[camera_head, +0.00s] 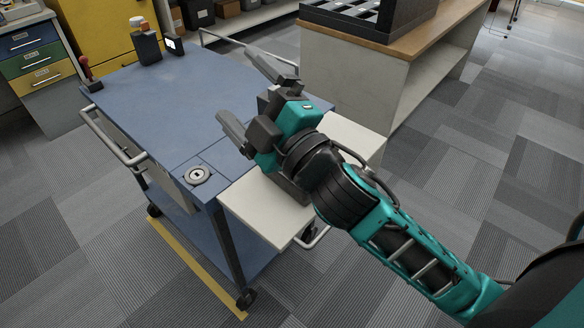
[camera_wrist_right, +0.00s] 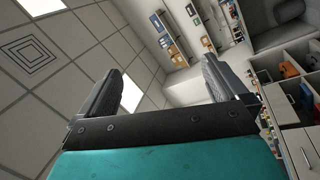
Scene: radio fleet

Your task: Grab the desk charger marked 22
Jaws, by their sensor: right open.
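My right gripper (camera_head: 242,92) is open, its fingers spread above the blue cart top (camera_head: 185,100). In the right wrist view the open fingers (camera_wrist_right: 160,66) have nothing between them. A dark block with a white and orange top (camera_head: 146,46) stands at the cart's far edge. Beside it is a small black device with a lit white face (camera_head: 174,45). No number 22 can be read, so I cannot tell which thing is the desk charger. A dark shape behind the right gripper is partly hidden. My left gripper is not in view.
A round metal fitting (camera_head: 198,175) is set in the cart's near corner. A red-handled item (camera_head: 87,72) is at its left edge. A pale side shelf (camera_head: 262,208) lies under my right arm. A wood-topped counter (camera_head: 385,42) holds a dark tray behind. The floor at right is clear.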

